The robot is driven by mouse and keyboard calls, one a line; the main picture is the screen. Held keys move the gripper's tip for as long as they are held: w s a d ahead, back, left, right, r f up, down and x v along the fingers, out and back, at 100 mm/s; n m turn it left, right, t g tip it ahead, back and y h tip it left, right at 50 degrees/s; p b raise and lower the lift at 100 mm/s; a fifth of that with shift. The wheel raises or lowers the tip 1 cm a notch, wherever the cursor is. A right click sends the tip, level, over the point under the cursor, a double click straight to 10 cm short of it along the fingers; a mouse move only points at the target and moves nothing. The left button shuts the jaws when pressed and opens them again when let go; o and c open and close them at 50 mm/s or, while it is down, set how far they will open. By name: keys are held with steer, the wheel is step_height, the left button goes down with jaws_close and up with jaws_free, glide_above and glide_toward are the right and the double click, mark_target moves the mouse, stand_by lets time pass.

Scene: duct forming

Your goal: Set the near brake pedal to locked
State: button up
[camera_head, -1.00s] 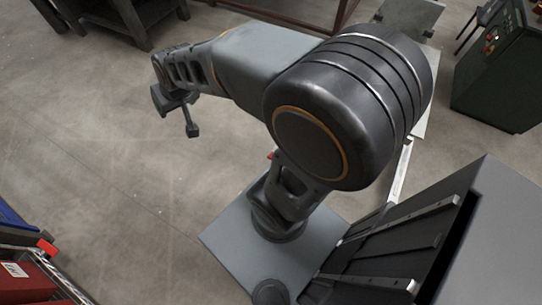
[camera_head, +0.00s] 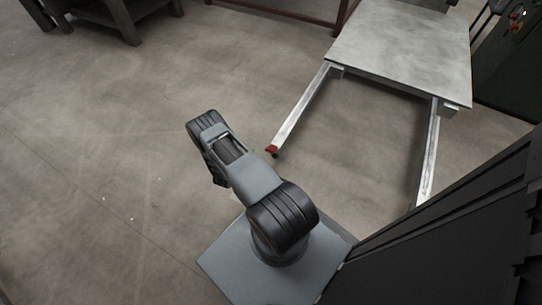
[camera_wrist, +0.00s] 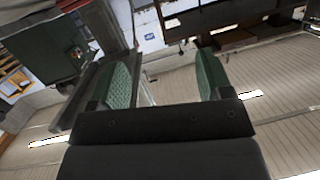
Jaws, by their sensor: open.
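A small red piece (camera_head: 271,150), which looks like the near brake pedal, sits at the near end of the left rail of a flat-topped cart. It is too small to tell whether it is up or pressed down. The cart's pale grey top (camera_head: 400,45) lies farther back. My arm stands left of the red piece, apart from it, and my fingers cannot be made out in the head view. In the wrist view my gripper (camera_wrist: 162,78) shows two green-padded fingers spread apart with nothing between them. No pedal can be made out in the wrist view.
A green machine (camera_head: 505,60) stands right of the cart. A dark bench (camera_head: 120,15) is at the back left. The right rail (camera_head: 428,155) runs toward my body. Bare concrete floor (camera_head: 110,150) is free to the left. The wrist view is tilted toward a green cabinet (camera_wrist: 45,45).

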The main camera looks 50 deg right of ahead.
mark_target(269, 151)
steer(key=s+f+g+h+b, duration=0.1)
steer(key=s+f+h+b, duration=0.15)
steer(key=s+f, duration=0.55)
steer(key=b+x, duration=0.1)
steer(key=x, duration=0.3)
steer(key=b+x, duration=0.1)
steer(key=x, duration=0.3)
steer(key=b+x, duration=0.2)
steer(key=x, duration=0.2)
steer(key=shift+s+d+r, duration=0.1)
steer(key=shift+s+d, duration=0.2)
steer(key=shift+x, duration=0.9)
steer(key=shift+r, duration=0.15)
steer(key=c, duration=1.3)
